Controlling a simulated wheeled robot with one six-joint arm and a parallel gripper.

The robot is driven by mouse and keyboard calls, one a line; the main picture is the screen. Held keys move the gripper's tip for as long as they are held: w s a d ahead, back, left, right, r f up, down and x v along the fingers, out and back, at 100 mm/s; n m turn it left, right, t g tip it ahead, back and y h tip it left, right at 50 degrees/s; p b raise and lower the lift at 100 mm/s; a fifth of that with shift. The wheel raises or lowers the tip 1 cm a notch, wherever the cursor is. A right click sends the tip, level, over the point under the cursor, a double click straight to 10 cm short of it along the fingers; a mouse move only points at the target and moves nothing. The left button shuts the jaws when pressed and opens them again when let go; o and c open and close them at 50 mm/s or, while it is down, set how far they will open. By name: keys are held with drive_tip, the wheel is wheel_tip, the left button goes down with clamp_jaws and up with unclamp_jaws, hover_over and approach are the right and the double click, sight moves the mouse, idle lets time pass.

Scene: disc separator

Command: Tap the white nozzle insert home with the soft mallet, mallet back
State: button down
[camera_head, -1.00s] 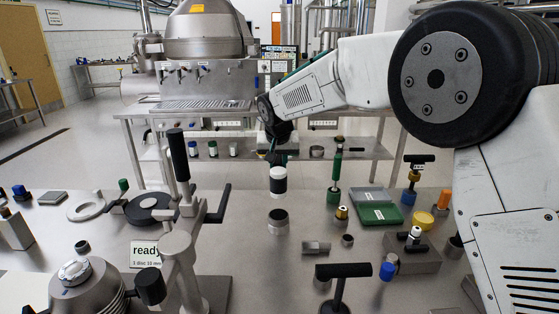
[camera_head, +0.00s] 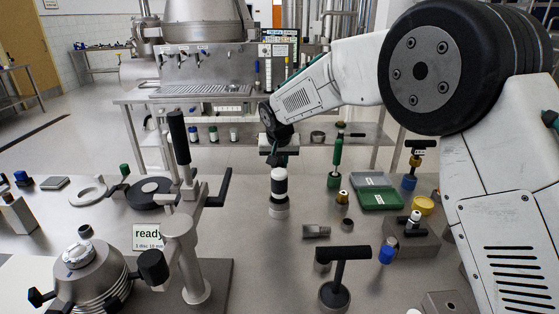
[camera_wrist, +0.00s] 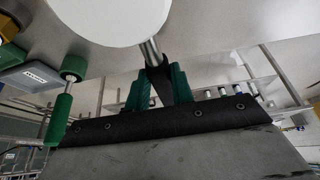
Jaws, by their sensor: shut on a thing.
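My gripper (camera_head: 277,157) is shut on the dark handle of the soft mallet. The mallet's white head with a black band (camera_head: 279,186) is upright below the jaws, directly over a short grey round stand (camera_head: 279,212). Its lower end meets or nearly meets the stand; contact is not clear. In the wrist view, my green-tipped gripper (camera_wrist: 160,88) holds the handle, and a metal rod leads to the big white mallet head (camera_wrist: 110,15). A small white-topped piece, perhaps the nozzle insert (camera_head: 415,216), stands in a grey block (camera_head: 412,237) at the right; its seating is unclear.
A black T-handle tool (camera_head: 338,275) is in front. A clamp post (camera_head: 188,225) and "ready" sign (camera_head: 148,237) stand left. Bare table lies around the stand.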

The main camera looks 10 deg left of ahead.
drive_tip(key=shift+f, duration=0.65)
drive_tip(key=shift+f, duration=0.2)
idle(0.3)
drive_tip(key=shift+f, duration=0.1)
drive_tip(key=shift+f, duration=0.5)
drive_tip(key=c, duration=1.1)
unclamp_jaws()
drive_tip(key=shift+f, duration=0.15)
drive_tip(key=shift+c, duration=0.2)
drive_tip(key=shift+f, duration=0.1)
